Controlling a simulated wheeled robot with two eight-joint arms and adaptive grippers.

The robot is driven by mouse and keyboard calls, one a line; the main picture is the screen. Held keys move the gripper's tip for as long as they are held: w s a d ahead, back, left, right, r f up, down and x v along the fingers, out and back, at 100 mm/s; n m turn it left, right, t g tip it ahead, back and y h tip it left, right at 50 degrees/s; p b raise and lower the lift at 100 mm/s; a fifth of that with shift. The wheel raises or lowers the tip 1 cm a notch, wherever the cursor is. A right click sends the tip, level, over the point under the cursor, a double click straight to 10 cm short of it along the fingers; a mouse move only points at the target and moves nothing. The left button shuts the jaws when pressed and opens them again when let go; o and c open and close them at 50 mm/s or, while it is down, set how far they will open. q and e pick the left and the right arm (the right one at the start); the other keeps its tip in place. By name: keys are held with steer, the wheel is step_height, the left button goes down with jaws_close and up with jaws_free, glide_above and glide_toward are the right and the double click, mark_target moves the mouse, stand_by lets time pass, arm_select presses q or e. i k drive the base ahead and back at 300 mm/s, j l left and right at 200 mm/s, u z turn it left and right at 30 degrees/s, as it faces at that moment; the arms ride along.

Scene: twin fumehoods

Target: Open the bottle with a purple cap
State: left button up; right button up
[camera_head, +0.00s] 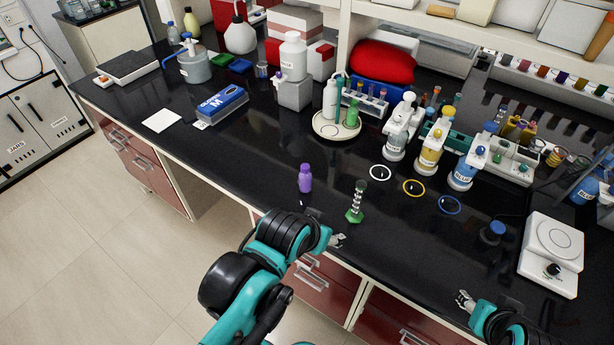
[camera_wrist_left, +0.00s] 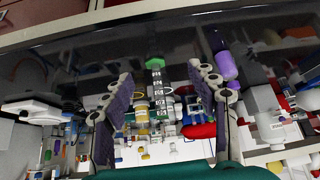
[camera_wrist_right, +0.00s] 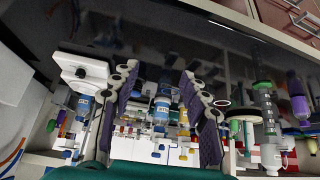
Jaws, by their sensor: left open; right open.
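A small purple bottle (camera_head: 305,180) stands upright on the black bench near its front edge, with a purple cap (camera_head: 305,167) seated on top. It also shows in the left wrist view (camera_wrist_left: 227,66), just outside the right-hand finger, and at the right of the right wrist view (camera_wrist_right: 298,100). My left gripper (camera_head: 338,240) is open and empty at the bench's front edge, nearer the camera and right of the bottle. The left wrist view shows its spread fingers (camera_wrist_left: 164,84). My right gripper (camera_head: 464,300) is open and empty at the front edge, far right of the bottle.
A graduated cylinder with a green base (camera_head: 356,208) stands right of the bottle. White, yellow and blue rings (camera_head: 413,188) lie behind it. A dark blue-capped bottle (camera_head: 492,233) and a white stirrer plate (camera_head: 550,255) are at right.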

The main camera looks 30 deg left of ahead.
mark_target(305, 180)
steer(key=k+j, duration=0.1)
steer(key=j, duration=0.85)
steer(key=k+j+z, duration=0.1)
steer(key=j, duration=0.35)
steer(key=k+j, duration=0.15)
steer(key=j, duration=0.35)
